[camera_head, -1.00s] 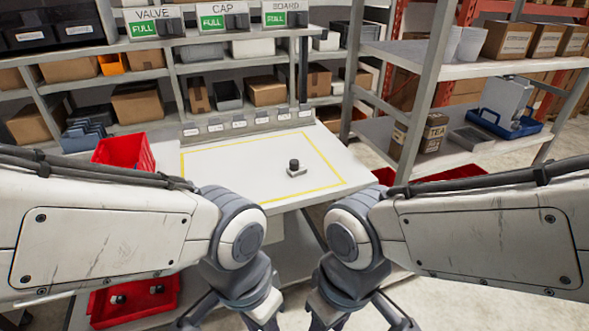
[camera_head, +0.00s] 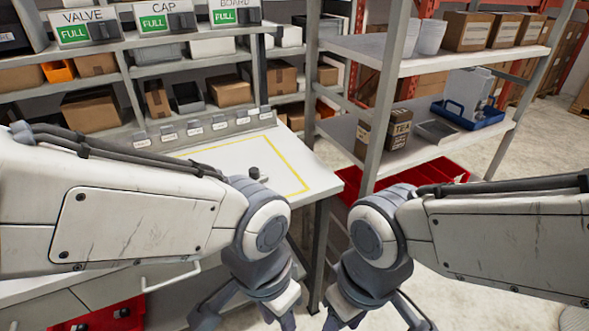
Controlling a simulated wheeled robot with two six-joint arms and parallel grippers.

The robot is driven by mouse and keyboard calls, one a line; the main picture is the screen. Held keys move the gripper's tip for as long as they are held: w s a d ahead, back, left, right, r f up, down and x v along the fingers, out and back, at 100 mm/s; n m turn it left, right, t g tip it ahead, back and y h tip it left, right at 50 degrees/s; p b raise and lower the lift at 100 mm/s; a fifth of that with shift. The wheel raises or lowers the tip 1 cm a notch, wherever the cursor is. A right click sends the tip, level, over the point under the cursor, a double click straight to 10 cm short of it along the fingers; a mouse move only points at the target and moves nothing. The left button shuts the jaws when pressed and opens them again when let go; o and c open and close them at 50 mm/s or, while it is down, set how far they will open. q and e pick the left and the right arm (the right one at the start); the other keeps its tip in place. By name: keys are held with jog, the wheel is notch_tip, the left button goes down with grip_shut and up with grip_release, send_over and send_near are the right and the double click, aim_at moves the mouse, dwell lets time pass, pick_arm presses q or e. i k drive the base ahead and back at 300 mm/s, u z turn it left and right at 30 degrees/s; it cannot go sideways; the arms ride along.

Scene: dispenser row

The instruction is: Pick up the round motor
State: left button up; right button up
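A small dark round part on a light base, which looks like the round motor (camera_head: 255,173), stands on the white table (camera_head: 316,172) inside a yellow outline. My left arm covers much of the table and comes close to the part in the picture. My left gripper (camera_head: 252,312) hangs at the bottom edge, lower in the picture than the part and apart from it. My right gripper (camera_head: 374,312) hangs beside it to the right. The fingertips of both are cut off, so their opening is unclear. No held object shows.
A grey shelf unit (camera_head: 385,95) with a tea box (camera_head: 399,128) and a blue tray (camera_head: 467,115) stands right of the table. Red bins (camera_head: 438,176) sit low there. Another red bin (camera_head: 112,318) with small parts is at lower left. Floor is clear at right.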

aim_at(254, 173)
jog(key=z, duration=0.1)
jog(key=i, duration=1.2)
jog(key=u, duration=0.75)
